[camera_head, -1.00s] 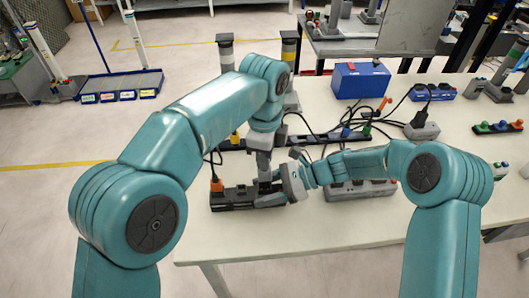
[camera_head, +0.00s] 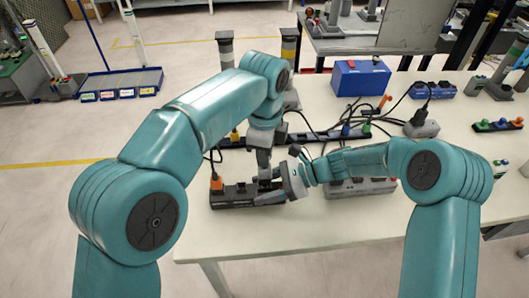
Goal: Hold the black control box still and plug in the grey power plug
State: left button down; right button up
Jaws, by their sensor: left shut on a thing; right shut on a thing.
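The black control box (camera_head: 232,199), a long low box with sockets on top, lies near the table's front left edge. An orange plug (camera_head: 217,184) stands in its left end. My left gripper (camera_head: 265,178) points down over the box's right part. It is shut on what looks like the grey power plug, mostly hidden by the fingers; I cannot tell how far the plug sits in a socket. My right gripper (camera_head: 268,196) reaches in from the right and is shut on the right end of the black control box.
A grey socket strip (camera_head: 362,187) lies right of my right gripper. Another long strip (camera_head: 335,134) with tangled black cables lies behind. A blue box (camera_head: 360,79) and a grey adapter (camera_head: 422,130) stand further back. The table's front middle (camera_head: 300,225) is clear.

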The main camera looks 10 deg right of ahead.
pick_arm(q)
jog(key=shift+f, duration=1.4)
jog(key=c, duration=1.1)
grip_release()
notch_tip(320, 180, up, 10)
jog(key=shift+r, duration=0.25)
jog(key=shift+s+r, duration=0.15)
jog(key=shift+r, duration=0.6)
pick_arm(e)
jog(key=o, duration=1.3)
